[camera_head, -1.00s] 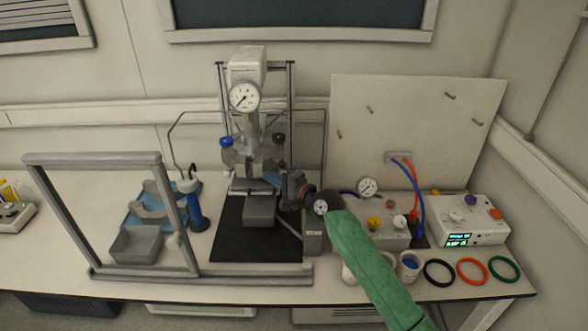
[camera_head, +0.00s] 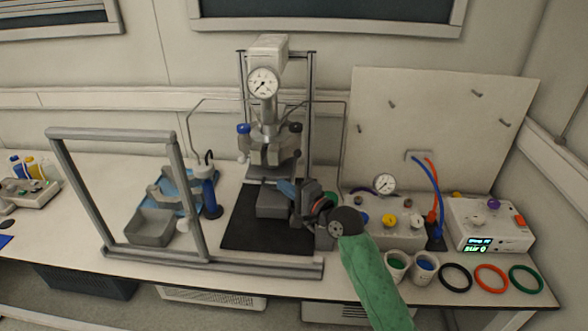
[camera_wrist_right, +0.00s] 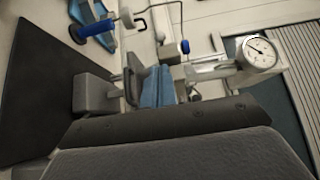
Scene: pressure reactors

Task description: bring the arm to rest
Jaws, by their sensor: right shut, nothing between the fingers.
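My right gripper (camera_head: 284,187) reaches in from the lower right on my green-sleeved arm. Its bluish fingers are shut and empty in front of the reactor, over the grey block (camera_head: 270,204) on the black mat (camera_head: 240,232). The fingers also show at the middle of the right wrist view (camera_wrist_right: 157,88). The reactor (camera_head: 267,148) stands upright in its frame, with a white-faced gauge (camera_head: 263,83) on it. I cannot tell whether the fingers touch anything. My left gripper is not in view.
A grey gantry frame (camera_head: 180,190) stands at the left, with a grey tray (camera_head: 152,227) behind it. Control boxes (camera_head: 488,226), white cups (camera_head: 397,262) and coloured rings (camera_head: 490,278) lie to the right. A pale panel (camera_head: 440,125) stands behind the boxes.

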